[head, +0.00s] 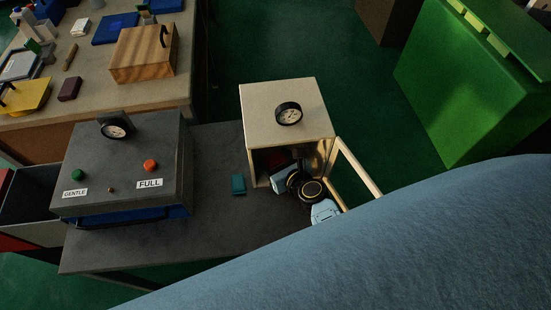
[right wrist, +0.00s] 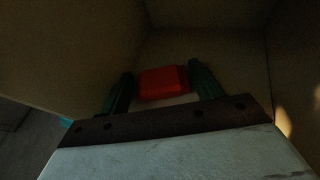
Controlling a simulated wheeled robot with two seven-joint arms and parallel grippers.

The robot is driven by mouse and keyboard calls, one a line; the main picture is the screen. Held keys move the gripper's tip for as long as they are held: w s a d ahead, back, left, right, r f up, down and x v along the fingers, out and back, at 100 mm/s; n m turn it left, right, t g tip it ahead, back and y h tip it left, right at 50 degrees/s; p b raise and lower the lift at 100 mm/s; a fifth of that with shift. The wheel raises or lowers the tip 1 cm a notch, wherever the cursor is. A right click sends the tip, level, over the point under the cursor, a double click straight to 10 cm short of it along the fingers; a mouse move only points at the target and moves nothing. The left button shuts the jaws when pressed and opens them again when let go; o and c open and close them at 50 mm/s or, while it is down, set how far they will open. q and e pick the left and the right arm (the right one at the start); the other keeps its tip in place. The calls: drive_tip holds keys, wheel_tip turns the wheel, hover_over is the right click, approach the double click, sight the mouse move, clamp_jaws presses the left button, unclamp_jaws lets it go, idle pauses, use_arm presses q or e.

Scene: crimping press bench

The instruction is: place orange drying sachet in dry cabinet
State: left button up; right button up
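The dry cabinet (head: 285,100) is a beige box with a round dial on top and its front open. My right gripper (right wrist: 162,85) reaches inside it, its two dark green fingers on either side of the sachet. The sachet (right wrist: 162,82) looks red in the dim light. It lies close between the fingers, with a thin gap showing at the left finger. The head view shows a red patch of the sachet (head: 277,160) inside the cabinet opening. Whether it rests on the cabinet floor is hard to see. My left gripper is not in view.
The framed cabinet door (head: 357,168) stands open at the right, beside my right wrist. A teal block (head: 239,184) lies on the dark bench left of the cabinet. A grey press (head: 125,165) with GENTLE and FULL buttons stands further left. A green bin (head: 470,80) stands at right.

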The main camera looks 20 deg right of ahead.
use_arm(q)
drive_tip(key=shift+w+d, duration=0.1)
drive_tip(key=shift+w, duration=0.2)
use_arm(e)
drive_tip(key=shift+s+r+p, duration=0.15)
drive_tip(key=shift+r+p, duration=0.15)
drive_tip(key=p+v, duration=0.2)
drive_tip(key=v, duration=0.8)
drive_tip(key=shift+s+d, duration=0.1)
drive_tip(key=shift+s, duration=0.3)
drive_tip(key=shift+s+r, duration=0.25)
drive_tip(key=shift+s, duration=0.15)
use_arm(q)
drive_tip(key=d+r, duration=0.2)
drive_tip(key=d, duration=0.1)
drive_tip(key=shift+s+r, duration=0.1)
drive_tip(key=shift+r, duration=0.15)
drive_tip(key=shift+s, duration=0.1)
use_arm(e)
drive_tip(key=shift+s, duration=0.1)
